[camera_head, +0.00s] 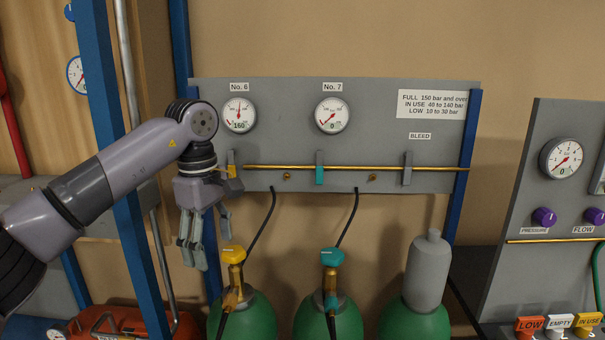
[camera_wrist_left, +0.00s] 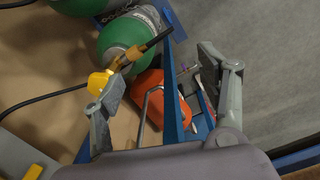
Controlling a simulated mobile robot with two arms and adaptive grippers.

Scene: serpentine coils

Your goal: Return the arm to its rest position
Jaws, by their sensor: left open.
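My left arm comes in from the left in the head view. My left gripper (camera_head: 203,252) points downward in front of the grey gauge panel (camera_head: 290,100), up and left of the yellow valve (camera_head: 232,255) on the left green cylinder (camera_head: 255,318). In the left wrist view my left gripper (camera_wrist_left: 160,95) has its fingers wide apart with nothing held between them. The yellow valve (camera_wrist_left: 98,82) shows beside the left finger there, but I cannot tell whether they touch. My right gripper is not in view.
A blue post (camera_head: 125,200) stands close to my left arm. Another cylinder has a teal valve (camera_head: 331,257); a third wears a grey cap (camera_head: 429,270). An orange case (camera_head: 100,322) lies low at left. A second panel (camera_head: 535,190) with purple knobs stands at right.

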